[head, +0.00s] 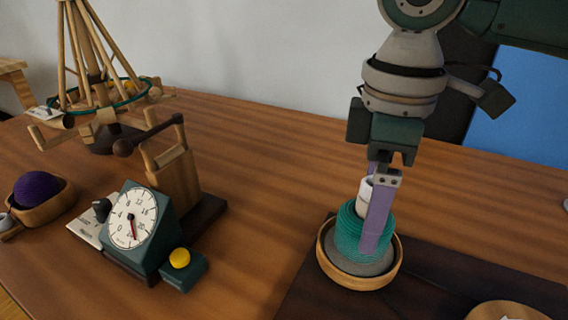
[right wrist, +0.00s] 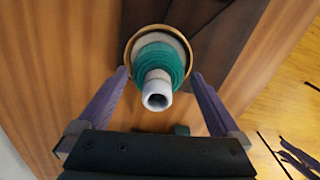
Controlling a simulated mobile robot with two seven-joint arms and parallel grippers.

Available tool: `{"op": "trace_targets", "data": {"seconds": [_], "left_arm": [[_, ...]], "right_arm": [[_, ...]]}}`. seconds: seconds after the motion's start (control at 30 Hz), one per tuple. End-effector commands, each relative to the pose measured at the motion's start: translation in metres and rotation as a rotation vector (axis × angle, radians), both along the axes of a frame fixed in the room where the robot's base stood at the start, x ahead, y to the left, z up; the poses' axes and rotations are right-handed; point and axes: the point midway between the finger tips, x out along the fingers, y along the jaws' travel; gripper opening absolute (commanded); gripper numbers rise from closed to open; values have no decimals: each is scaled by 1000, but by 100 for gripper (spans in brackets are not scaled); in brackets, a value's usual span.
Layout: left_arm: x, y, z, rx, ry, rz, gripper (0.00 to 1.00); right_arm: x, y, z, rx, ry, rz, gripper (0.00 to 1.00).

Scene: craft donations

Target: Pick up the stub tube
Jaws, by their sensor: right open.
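The stub tube (head: 365,191) is a short white hollow tube standing up from the top of a teal wound yarn body (head: 350,228). The yarn sits on a grey base in a round wooden dish (head: 323,262). In the right wrist view, the tube's open end (right wrist: 157,99) points at the camera. My right gripper (right wrist: 160,76) is open, with one purple finger on each side of the yarn and tube. In the head view, its near finger (head: 378,217) hides part of the yarn. My left gripper is not in view.
A teal dial scale (head: 152,243) with a yellow knob stands left of the dish. A wooden winder (head: 102,85) rises behind it, and a purple ball (head: 37,189) lies in a bowl at far left. A dark board (head: 430,285) lies under the dish.

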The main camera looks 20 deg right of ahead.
Motion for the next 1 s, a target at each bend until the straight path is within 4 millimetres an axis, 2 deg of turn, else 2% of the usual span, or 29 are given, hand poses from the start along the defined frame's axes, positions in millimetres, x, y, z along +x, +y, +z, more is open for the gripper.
{"op": "trace_targets", "data": {"seconds": [0.1, 0.23, 0.53, 1.0], "left_arm": [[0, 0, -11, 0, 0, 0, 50], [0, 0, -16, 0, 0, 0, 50], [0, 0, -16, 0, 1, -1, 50], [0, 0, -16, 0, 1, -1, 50]], "right_arm": [[2, 0, -24, -1, 3, -1, 100], [2, 0, -40, -1, 2, 2, 100], [2, 0, -44, -1, -1, 2, 100], [3, 0, -44, -1, -1, 2, 47]]}}
